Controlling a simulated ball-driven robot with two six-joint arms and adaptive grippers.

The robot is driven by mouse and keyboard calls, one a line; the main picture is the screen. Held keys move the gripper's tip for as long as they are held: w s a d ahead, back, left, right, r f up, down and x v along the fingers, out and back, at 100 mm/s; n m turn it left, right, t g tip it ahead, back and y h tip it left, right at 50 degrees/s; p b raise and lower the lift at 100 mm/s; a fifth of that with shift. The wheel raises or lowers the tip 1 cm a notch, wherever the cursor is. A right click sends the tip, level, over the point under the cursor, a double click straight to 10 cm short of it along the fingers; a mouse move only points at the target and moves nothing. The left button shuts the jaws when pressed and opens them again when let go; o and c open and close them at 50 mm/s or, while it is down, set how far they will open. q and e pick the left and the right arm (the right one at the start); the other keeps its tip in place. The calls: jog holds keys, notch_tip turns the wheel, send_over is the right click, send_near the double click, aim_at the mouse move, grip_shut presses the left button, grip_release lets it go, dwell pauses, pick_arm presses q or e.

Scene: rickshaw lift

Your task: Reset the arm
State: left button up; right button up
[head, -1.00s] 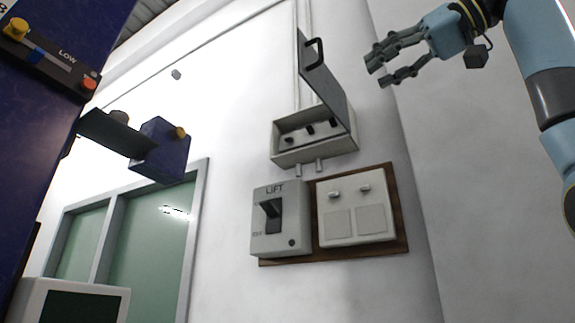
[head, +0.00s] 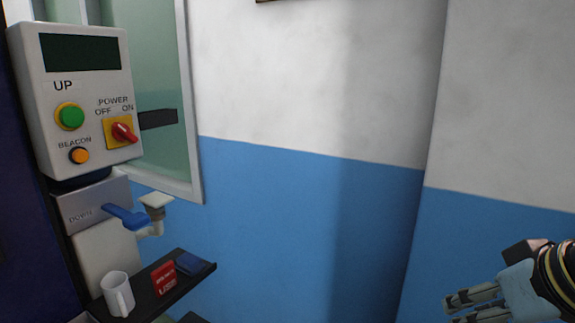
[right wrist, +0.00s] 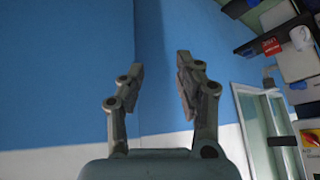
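My right gripper (head: 455,308) is at the lower right of the head view, partly cut off by the frame edge. In the right wrist view it (right wrist: 160,68) is open, with its two fingers apart and nothing between them. It hangs in free air in front of the blue and white wall (head: 300,200), clear of the control box. My left gripper is not in view.
At the left stands a control box (head: 120,60) with a green button (head: 70,116), a red power knob (head: 123,132) and an orange button (head: 79,155). Below are a blue lever (head: 125,216) and a dark shelf (head: 172,297) with a white mug (head: 117,293) and a red box (head: 164,278).

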jog(key=s+d+f+g+h, duration=0.1)
jog(key=s+d+f, duration=0.15)
jog(key=s, duration=0.55)
jog(key=s+d+f+g+h, duration=0.1)
jog(key=s+f+g, duration=0.1)
jog(key=s+f, duration=0.35)
jog(key=s+d+f+b, duration=0.15)
jog(key=f+b, duration=0.25)
jog(key=f, duration=0.9)
jog(key=s+f+g+b, duration=0.1)
jog(key=s+f+b, duration=0.2)
jog(key=f, duration=1)
jog(key=s+d+f+b, duration=0.15)
jog(key=f+b, duration=0.25)
jog(key=f, duration=0.8)
jog(key=s+f+g+b, duration=0.1)
jog(key=s+f+b, duration=0.5)
jog(key=s+f, duration=1.1)
notch_tip(320, 180, down, 4)
jog(key=shift+s+d+f, duration=0.1)
jog(key=shift+s+d, duration=0.05)
jog(key=shift+s, duration=0.05)
jog(key=shift+g, duration=0.3)
